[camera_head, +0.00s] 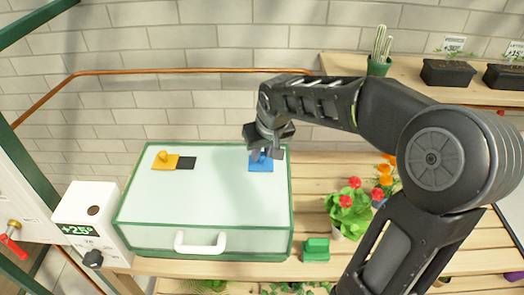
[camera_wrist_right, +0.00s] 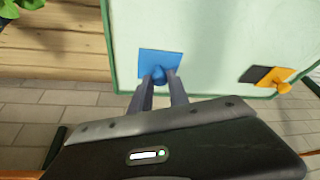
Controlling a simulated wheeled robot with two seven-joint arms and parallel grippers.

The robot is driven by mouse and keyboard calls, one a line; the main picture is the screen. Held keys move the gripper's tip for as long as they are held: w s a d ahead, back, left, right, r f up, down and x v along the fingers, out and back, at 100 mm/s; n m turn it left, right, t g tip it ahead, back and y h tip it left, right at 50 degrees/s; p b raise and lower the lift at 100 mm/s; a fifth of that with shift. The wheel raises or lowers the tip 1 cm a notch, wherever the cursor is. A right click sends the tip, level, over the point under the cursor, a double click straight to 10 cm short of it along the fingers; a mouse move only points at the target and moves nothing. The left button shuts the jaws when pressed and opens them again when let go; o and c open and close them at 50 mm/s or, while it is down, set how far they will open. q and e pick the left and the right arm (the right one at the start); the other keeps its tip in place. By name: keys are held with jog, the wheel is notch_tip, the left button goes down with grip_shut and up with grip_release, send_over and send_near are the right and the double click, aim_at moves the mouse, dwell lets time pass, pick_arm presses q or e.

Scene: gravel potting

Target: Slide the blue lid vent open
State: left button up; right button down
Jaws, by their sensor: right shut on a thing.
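The blue lid vent (camera_head: 261,167) is a square slide with a knob, on the pale lid (camera_head: 200,195) of a green-edged box. No dark opening shows beside it. My right gripper (camera_head: 265,155) reaches down over it from the right. In the right wrist view my right gripper (camera_wrist_right: 161,84) has its two fingers shut on the blue knob (camera_wrist_right: 158,74), with the blue plate (camera_wrist_right: 160,60) under it. Part of the knob is hidden by the fingers in the head view. My left gripper is not in view.
A yellow vent (camera_head: 163,160) beside a dark opening (camera_head: 186,163) is at the lid's left. A white handle (camera_head: 200,243) is on the box's front. A green block (camera_head: 316,249) and a red-flowered plant (camera_head: 348,208) stand right of the box. A white dial unit (camera_head: 88,215) stands left.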

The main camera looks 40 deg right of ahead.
dwell(0.6)
jog(key=w+a+b, duration=0.2)
jog(key=a, duration=0.1)
jog(key=w+a+b, duration=0.1)
jog(key=shift+w+a+f, duration=0.1)
jog(key=shift+w+a, duration=0.2)
jog(key=shift+a, duration=0.1)
jog(key=shift+s, duration=0.1)
jog(key=c, duration=1.3)
grip_release()
jog(key=shift+a, duration=0.1)
jog(key=shift+o, duration=0.2)
jog(key=v, duration=0.8)
jog(key=shift+b, duration=0.45)
